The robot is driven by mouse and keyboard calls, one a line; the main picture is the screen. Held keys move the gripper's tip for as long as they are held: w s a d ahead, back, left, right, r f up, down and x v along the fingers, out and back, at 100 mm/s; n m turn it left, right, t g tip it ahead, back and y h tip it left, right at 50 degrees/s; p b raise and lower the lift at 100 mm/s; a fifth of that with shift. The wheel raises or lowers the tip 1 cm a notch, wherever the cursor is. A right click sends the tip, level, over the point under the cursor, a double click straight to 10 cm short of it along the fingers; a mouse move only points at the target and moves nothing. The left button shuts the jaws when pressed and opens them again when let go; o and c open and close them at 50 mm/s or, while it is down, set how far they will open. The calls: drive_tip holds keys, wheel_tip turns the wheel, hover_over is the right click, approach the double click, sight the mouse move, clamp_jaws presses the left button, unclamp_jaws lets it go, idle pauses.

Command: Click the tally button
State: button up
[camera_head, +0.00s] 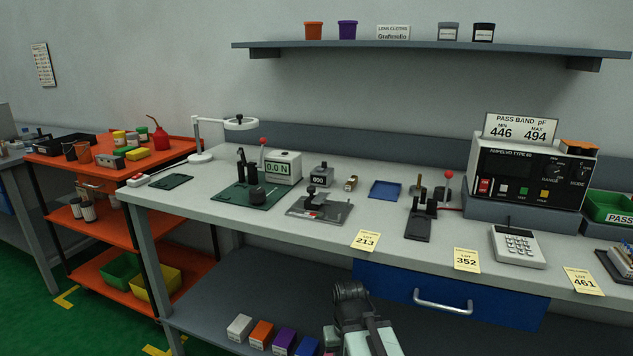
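The tally counter (320,181) is a small grey box with a dark number window on its sloped front. It stands on the grey workbench (300,221), right of the white force gauge (283,167) reading 0.0 N. A small knob shows at its top, seemingly the tally button; it is too small to make out clearly. My gripper (350,292) is at the bottom centre, dark, at the end of my pale arm. It is in front of the bench and well apart from the counter. Its fingertips cannot be told apart, and nothing is visibly held.
A black press on a grey plate (335,214) stands in front of the counter. A brass cylinder (351,183) and blue tray (385,190) lie right of it. A red-knobbed lever (449,176) stands farther right. A shelf (430,48) hangs above.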

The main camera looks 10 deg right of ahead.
clamp_jaws()
drive_tip(key=shift+d, duration=0.1)
idle(1.5)
